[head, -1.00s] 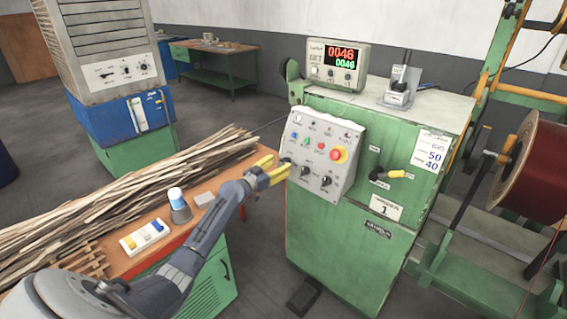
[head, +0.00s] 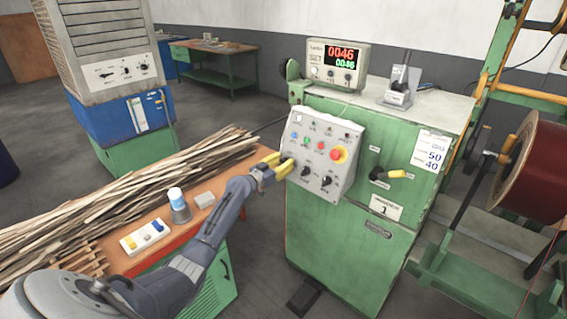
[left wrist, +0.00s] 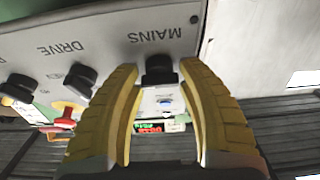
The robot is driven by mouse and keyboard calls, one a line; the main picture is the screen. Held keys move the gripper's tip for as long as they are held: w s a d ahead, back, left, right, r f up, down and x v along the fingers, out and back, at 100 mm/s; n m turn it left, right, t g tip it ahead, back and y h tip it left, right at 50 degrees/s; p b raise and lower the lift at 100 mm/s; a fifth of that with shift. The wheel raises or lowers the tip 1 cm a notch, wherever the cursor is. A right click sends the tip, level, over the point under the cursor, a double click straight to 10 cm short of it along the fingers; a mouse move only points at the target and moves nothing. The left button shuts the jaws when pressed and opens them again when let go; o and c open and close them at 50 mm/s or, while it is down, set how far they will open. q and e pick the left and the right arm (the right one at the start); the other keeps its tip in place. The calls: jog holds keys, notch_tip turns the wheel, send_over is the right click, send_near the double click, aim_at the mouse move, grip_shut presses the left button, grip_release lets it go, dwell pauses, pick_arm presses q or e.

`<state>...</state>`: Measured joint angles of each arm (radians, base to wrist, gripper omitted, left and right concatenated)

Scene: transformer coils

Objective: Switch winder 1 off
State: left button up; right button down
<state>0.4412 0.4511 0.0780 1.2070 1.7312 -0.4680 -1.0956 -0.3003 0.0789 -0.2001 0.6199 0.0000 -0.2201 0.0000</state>
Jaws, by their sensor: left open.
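Winder 1 is the green cabinet (head: 335,237) with a "1" plate, and a grey sloped control panel (head: 345,150) on its front. My left gripper (head: 285,161) is open at the panel's left edge, and its yellow fingers hide the leftmost lower knob in the head view. In the left wrist view, the gripper (left wrist: 158,75) has its fingers on either side of a black knob (left wrist: 158,68) labelled MAINS, and I cannot tell whether they touch it. The DRIVE knob (left wrist: 80,78) is beside it. My right gripper is not in view.
A red emergency button on a yellow base (head: 339,154) sits on the panel. The counter (head: 340,62) on top reads 0046 in red and green. A bench with wooden strips (head: 120,190) stands at left, and a dark red reel (head: 535,168) at right.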

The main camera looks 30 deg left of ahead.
pick_arm(q)
grip_shut()
jog(key=shift+r, duration=0.1)
